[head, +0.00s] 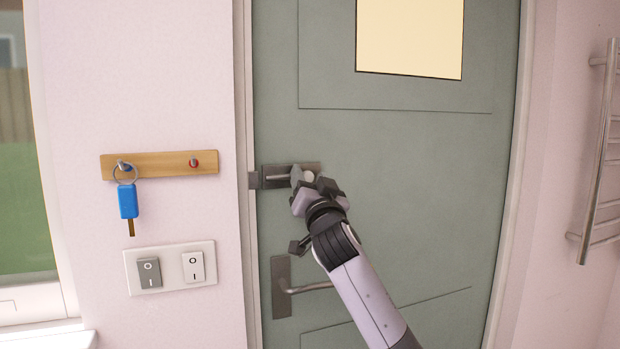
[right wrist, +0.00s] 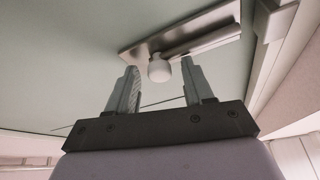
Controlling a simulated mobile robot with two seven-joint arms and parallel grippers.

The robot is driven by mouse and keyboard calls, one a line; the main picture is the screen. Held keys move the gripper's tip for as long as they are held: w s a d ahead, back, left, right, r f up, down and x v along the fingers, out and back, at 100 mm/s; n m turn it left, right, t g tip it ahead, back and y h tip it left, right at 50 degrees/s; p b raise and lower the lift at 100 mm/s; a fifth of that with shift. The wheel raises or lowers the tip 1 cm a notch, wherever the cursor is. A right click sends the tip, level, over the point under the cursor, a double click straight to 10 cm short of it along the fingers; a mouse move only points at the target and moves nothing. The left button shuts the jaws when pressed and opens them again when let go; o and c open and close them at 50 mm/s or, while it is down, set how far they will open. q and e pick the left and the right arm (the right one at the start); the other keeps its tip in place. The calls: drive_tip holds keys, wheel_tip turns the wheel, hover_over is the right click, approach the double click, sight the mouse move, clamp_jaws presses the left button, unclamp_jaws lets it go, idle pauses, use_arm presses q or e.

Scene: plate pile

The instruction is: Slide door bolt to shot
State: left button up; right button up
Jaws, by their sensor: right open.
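The door bolt (head: 277,177) is a grey metal plate with a rod, mounted on the grey-green door (head: 410,180) near its left edge. Its keeper (head: 253,180) sits on the frame to the left. A gap shows between the plate and the keeper in the right wrist view. My right gripper (head: 304,178) is at the bolt with its fingers open. In the right wrist view the bolt's pale round knob (right wrist: 159,71) lies between the two fingertips, apart from both. The bolt plate (right wrist: 190,30) also shows there. My left gripper is not in view.
A door handle (head: 308,288) is below the bolt. On the wall to the left are a wooden key rack (head: 205,163) with a blue key (head: 128,200) and a switch panel (head: 171,285). A towel rail (head: 601,150) is at the far right.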

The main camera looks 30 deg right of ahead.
sight(287, 169)
clamp_jaws()
drive_tip(key=a, duration=0.2)
drive_tip(key=w+a+b, duration=0.1)
drive_tip(key=shift+a+b, duration=0.3)
drive_tip(key=shift+a, duration=0.1)
unclamp_jaws()
drive_tip(key=shift+a, duration=0.1)
